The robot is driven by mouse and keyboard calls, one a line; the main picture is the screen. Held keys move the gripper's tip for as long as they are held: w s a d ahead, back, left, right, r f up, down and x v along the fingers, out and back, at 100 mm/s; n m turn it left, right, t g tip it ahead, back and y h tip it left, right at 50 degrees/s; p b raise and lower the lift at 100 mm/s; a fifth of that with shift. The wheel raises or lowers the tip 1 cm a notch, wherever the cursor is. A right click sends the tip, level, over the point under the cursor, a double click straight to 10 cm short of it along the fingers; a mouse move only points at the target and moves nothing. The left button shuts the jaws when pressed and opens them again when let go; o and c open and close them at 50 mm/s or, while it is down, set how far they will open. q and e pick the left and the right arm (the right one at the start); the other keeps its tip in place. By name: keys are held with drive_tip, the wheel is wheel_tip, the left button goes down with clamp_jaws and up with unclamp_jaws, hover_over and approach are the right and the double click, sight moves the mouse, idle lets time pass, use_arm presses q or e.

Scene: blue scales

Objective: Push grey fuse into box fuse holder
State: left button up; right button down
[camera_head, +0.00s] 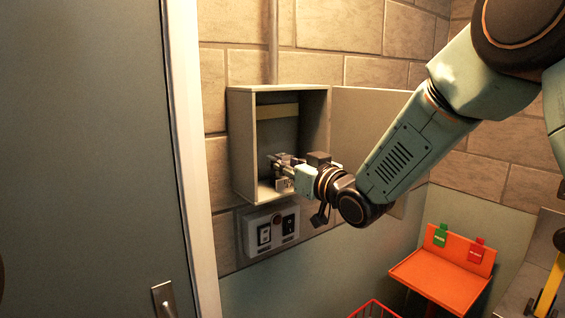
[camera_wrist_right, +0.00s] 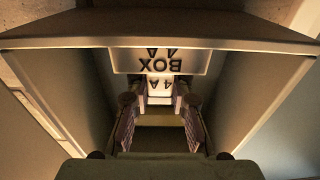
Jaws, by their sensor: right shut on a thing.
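An open grey fuse box (camera_head: 242,140) hangs on the brick wall, its door (camera_head: 365,108) swung out to the right. My right gripper (camera_head: 281,171) reaches inside its lower part. In the right wrist view, the gripper (camera_wrist_right: 158,100) is shut on a small pale grey fuse (camera_wrist_right: 160,87) marked "4 A". The fuse lies just by a plate (camera_wrist_right: 160,61) reading "BOX 4 A", which appears upside down. The holder is mostly hidden behind the fuse and fingers, so I cannot tell how deep the fuse sits. My left gripper is not in view.
An orange stand (camera_head: 440,277) with green and red tags is at the lower right, beside a red basket (camera_head: 374,309). A grey door (camera_head: 85,160) fills the left.

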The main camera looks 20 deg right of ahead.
drive_tip(key=shift+f, duration=0.1)
drive_tip(key=c, duration=1.1)
unclamp_jaws()
drive_tip(key=shift+s+d, duration=0.1)
drive_tip(key=v, duration=1.2)
